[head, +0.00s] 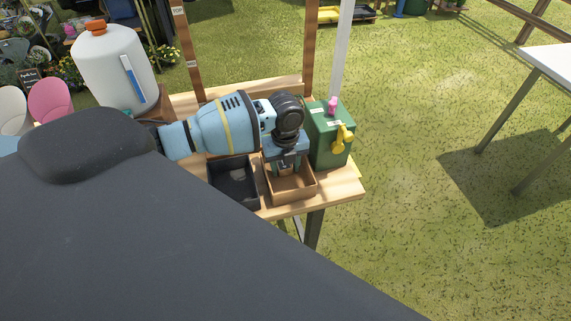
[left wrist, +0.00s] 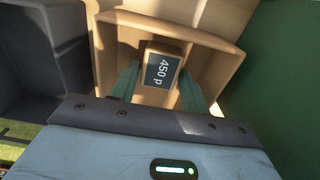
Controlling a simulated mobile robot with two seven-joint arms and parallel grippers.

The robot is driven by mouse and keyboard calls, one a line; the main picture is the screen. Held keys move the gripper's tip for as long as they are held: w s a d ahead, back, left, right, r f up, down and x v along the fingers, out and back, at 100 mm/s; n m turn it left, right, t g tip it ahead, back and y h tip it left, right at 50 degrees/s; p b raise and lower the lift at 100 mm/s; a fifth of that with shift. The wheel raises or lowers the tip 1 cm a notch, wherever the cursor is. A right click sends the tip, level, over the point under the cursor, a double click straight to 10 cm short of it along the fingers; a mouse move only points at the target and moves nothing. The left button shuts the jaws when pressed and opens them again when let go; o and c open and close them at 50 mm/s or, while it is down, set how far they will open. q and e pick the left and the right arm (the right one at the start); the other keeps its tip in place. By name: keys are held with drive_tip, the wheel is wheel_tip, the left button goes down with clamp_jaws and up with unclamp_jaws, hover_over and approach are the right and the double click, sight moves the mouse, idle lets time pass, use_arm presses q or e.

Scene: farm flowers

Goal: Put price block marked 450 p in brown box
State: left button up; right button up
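The price block marked 450 p (left wrist: 163,70) shows in the left wrist view, a small wooden block with a dark label. It is within the walls of the brown box (left wrist: 222,45); whether it rests on the floor is hard to tell. My left gripper (left wrist: 158,84) points down into the box, its two green fingers on either side of the block with a small gap showing, so it looks open. In the head view my left gripper (head: 286,168) is over the brown box (head: 293,196) and hides the block. My right gripper is not in view.
A black tray (head: 236,200) stands left of the brown box on the wooden table (head: 341,186). A green box (head: 328,150) with a yellow tap-like part and a pink item stands close on the right. A white tank (head: 112,65) is at the back left.

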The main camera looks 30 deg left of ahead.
sight(285, 167)
use_arm(q)
drive_tip(key=shift+o, duration=1)
wheel_tip(285, 167, up, 12)
drive_tip(key=shift+r+p, duration=0.15)
drive_tip(key=shift+p, duration=0.3)
